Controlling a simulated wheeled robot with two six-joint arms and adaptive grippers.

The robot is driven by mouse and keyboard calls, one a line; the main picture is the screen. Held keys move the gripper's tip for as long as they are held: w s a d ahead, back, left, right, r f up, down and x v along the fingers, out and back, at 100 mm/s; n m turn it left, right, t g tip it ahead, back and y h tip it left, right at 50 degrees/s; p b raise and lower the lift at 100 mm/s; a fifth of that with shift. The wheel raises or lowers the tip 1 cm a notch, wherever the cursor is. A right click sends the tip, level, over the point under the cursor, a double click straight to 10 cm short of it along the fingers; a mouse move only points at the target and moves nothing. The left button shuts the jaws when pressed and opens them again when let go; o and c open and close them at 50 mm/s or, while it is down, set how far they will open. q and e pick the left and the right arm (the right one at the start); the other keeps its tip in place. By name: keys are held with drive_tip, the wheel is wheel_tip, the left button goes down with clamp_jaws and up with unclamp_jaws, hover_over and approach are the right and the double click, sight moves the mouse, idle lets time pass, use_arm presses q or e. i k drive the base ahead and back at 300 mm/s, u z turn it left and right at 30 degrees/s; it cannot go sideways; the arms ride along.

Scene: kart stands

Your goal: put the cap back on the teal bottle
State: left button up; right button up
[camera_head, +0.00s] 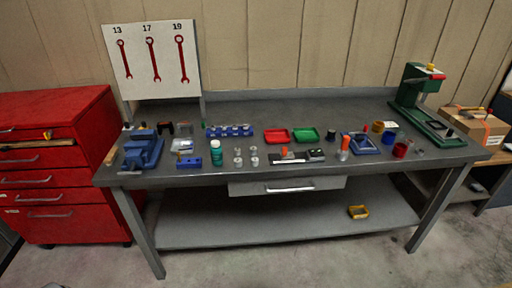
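The teal bottle (216,147) stands upright on the grey workbench (290,179), left of the bench's middle and close to the front edge. It is small in the view, and I cannot tell whether its top is bare. I cannot pick out its cap for certain among the small items. Neither of my grippers is in view.
A blue vise (143,150) stands at the bench's left, a green press (415,95) at its right. A red tray (277,136) and a green tray (306,135) lie mid-bench. Several small clear pieces stand right of the bottle. A drawer (287,186) hangs below.

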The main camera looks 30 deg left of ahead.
sight(216, 153)
drive_tip(key=u, duration=0.1)
drive_tip(key=i, duration=0.95)
drive_tip(key=u, duration=0.4)
